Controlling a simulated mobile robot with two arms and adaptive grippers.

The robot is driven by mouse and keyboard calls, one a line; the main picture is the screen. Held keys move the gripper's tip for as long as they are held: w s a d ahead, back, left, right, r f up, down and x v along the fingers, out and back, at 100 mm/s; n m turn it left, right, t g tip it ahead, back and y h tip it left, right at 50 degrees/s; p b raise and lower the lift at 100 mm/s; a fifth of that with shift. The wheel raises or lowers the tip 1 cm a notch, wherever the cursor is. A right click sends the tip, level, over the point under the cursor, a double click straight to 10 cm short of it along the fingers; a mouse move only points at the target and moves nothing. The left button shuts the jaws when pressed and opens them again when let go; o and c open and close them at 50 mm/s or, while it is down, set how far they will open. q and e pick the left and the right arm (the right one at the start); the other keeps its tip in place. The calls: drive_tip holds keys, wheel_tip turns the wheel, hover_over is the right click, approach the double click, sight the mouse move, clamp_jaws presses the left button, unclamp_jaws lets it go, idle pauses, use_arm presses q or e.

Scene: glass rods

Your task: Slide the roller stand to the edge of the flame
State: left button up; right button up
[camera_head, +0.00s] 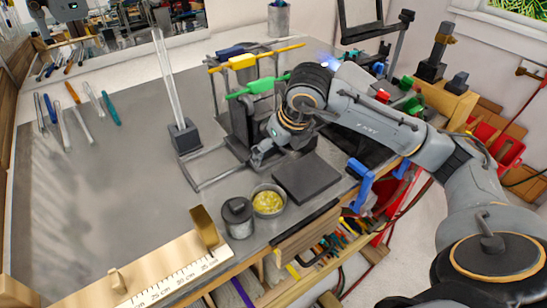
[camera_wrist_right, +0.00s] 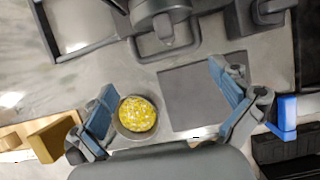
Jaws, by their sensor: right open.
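A dark grey stand (camera_head: 241,125) with a loop-shaped metal base, which looks like the roller stand, is in the middle of the table, partly hidden by my right arm. It also shows at the top of the right wrist view (camera_wrist_right: 162,28). A bluish flame glow (camera_head: 327,62) shows behind my arm; its burner is mostly hidden. My right gripper (camera_head: 270,150) is low over the table beside the stand's near side. In the right wrist view its fingers (camera_wrist_right: 162,82) are wide apart, with nothing between them. My left gripper is out of view.
A dark square pad (camera_head: 307,178), a bowl of yellow bits (camera_head: 268,201) and a grey lidded pot (camera_head: 238,216) are near the front edge. Clear rods stand in a block (camera_head: 185,137). A wooden ruler (camera_head: 150,275) lies in front.

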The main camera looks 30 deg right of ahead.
sight(275, 161)
drive_tip(key=v, duration=0.7)
drive_tip(key=shift+s+r, duration=0.2)
drive_tip(key=x, duration=0.4)
drive_tip(key=d+b+x, duration=0.1)
drive_tip(key=x, duration=0.3)
drive_tip(key=b+x, duration=0.1)
drive_tip(key=x, duration=0.3)
drive_tip(key=shift+w+d, duration=0.2)
drive_tip(key=shift+d, duration=0.05)
